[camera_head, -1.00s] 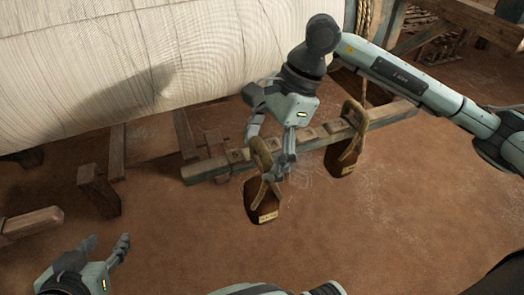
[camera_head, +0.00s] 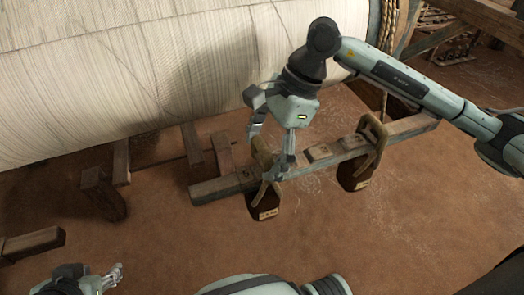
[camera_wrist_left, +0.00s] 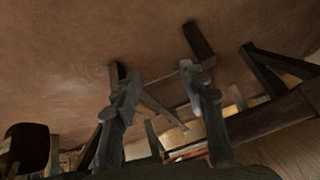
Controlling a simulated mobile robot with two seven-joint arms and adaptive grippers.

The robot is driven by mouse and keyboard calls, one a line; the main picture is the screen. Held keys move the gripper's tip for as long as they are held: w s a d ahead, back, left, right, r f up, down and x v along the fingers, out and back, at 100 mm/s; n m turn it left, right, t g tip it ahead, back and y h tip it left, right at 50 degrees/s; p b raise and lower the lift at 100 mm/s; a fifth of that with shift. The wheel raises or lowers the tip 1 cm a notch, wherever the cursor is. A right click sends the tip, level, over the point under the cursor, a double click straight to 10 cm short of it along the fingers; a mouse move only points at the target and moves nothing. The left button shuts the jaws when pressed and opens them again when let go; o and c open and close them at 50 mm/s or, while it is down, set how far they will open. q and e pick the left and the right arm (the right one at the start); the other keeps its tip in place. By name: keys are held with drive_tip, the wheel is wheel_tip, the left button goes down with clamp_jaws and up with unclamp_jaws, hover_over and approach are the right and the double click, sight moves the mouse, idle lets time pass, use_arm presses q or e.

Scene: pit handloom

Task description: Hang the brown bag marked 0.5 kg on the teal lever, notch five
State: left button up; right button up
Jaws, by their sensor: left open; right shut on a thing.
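A brown bag (camera_head: 266,203) with a pale label, its writing too small to read, is below my right gripper (camera_head: 270,150). That gripper is shut on the bag's strap loop (camera_head: 261,158). The loop overlaps a long notched wooden lever (camera_head: 210,189) near its left part; whether it rests in a notch is unclear. My left gripper (camera_head: 110,277) is open and empty at the lower left, apart from the lever. Its open fingers also show in the left wrist view (camera_wrist_left: 160,100).
A second brown bag (camera_head: 352,201) hangs from the lever farther right. The warp roll (camera_head: 130,75) fills the upper left behind the lever. Wooden posts (camera_head: 103,195) and a beam end (camera_head: 35,243) stand at left. The earth floor in front is clear.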

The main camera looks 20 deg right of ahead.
drive_tip(key=shift+f+b, duration=0.3)
drive_tip(key=shift+b, duration=0.05)
drive_tip(key=shift+f, duration=0.25)
drive_tip(key=shift+f+b, duration=0.3)
drive_tip(key=shift+b, duration=0.25)
use_arm(q)
drive_tip(key=w+d+r+t+h, duration=0.3)
drive_tip(key=w+d+r+t, duration=0.2)
drive_tip(key=w+d+r, duration=0.1)
drive_tip(key=shift+w+d+r+m+t, duration=0.3)
drive_tip(key=shift+w+d+r+m, duration=0.15)
drive_tip(key=shift+d, duration=0.35)
use_arm(e)
drive_tip(key=shift+f, duration=0.15)
use_arm(q)
drive_tip(key=shift+r, duration=0.1)
drive_tip(key=shift+f+b, duration=0.5)
drive_tip(key=shift+b, duration=0.2)
use_arm(e)
drive_tip(key=shift+f, duration=0.3)
drive_tip(key=o, duration=1.8)
